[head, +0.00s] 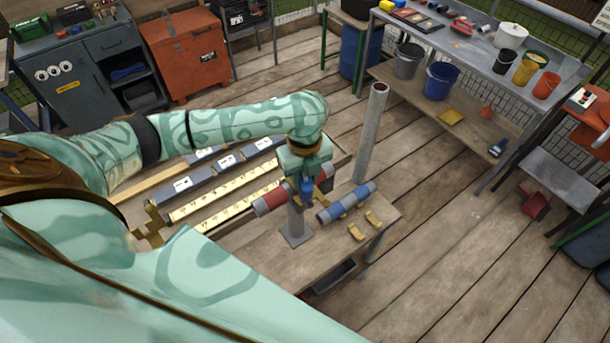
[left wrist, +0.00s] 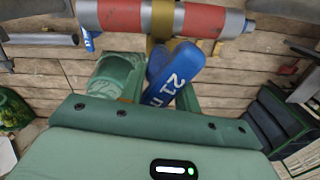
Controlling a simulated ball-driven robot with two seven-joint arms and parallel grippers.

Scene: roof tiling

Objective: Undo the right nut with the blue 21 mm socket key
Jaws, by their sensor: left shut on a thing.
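My left gripper (head: 307,183) is shut on the blue socket key (head: 307,187), above the small wooden bench. In the left wrist view the key (left wrist: 165,88), marked "21", sits between the fingers (left wrist: 160,95). A grey bar with red bands (head: 270,201) lies level beside the gripper, near the top of a grey post (head: 296,222). It crosses the top of the left wrist view (left wrist: 195,18), with a brass-coloured piece at its middle. I cannot make out the right nut or whether the key touches it. My right gripper is not in view.
A grey bar with blue bands (head: 346,202) and two yellowish blocks (head: 356,232) are on the bench (head: 285,265). A tall grey pipe (head: 372,130) stands behind it. Long cases (head: 215,180) lie to the left. Open plank floor (head: 460,240) lies to the right.

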